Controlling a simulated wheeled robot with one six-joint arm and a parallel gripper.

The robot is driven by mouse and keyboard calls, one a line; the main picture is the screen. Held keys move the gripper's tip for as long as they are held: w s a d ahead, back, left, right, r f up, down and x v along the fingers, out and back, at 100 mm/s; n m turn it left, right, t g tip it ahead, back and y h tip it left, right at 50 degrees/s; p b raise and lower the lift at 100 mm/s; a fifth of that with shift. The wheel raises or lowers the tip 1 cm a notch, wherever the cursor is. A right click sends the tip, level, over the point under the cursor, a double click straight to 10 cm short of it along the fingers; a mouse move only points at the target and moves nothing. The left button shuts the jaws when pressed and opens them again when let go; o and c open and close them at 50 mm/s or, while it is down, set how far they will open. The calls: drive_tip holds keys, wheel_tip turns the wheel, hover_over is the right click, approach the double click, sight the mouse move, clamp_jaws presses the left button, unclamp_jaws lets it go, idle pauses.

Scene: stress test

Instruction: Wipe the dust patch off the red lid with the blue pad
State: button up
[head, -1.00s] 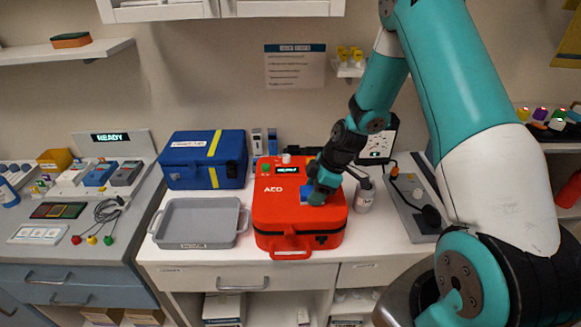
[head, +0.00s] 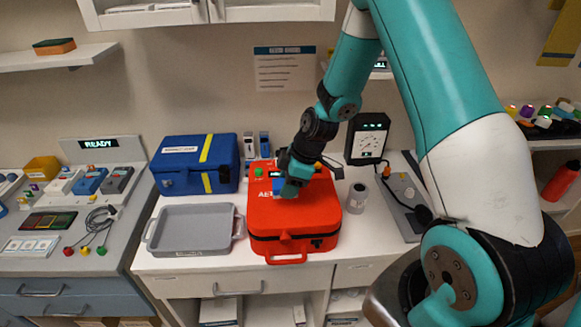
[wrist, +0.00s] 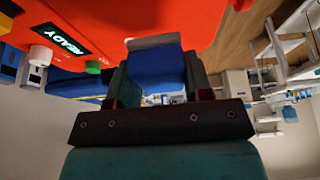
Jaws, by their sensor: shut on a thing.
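The red case marked AED (head: 262,222) stands on the white counter, and its red lid (head: 320,197) faces up. My gripper (head: 287,192) is over the left part of the lid. In the wrist view my gripper (wrist: 157,92) is shut on the blue pad (wrist: 158,70), which sits between the fingers with a pale grey edge toward the red lid (wrist: 190,22). Only a little of the pad shows in the head view (head: 278,184). I cannot tell whether the pad touches the lid. I make out no dust patch; my gripper and arm hide part of the lid.
A grey tray (head: 193,252) is left of the case, with a blue box (head: 185,182) behind it. A green knob (head: 258,172) is at the lid's back left.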

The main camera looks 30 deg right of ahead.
drive_tip(key=shift+r+p, duration=1)
drive_tip(key=shift+r, duration=0.85)
drive_tip(key=shift+f, duration=0.1)
